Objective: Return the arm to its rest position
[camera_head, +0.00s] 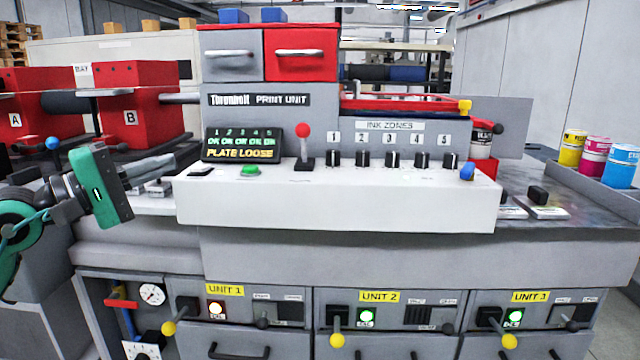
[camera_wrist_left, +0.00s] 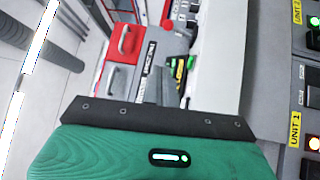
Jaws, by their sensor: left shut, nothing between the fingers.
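My left arm comes in from the left in the head view. Its green gripper (camera_head: 166,167) points right, with its grey fingers shut and nothing between them. The fingers are in front of the left end of the white console (camera_head: 340,205), close to the red unit marked B. In the left wrist view the gripper (camera_wrist_left: 160,84) shows its fingers together past the green housing, with the print unit beyond. My right gripper is not in view.
The console carries a red-knobbed lever (camera_head: 303,132), a green button (camera_head: 251,170) and a screen (camera_head: 243,143) reading PLATE LOOSE. Yellow-knobbed levers (camera_head: 169,328) stick out below. Ink cans (camera_head: 596,157) stand at the right.

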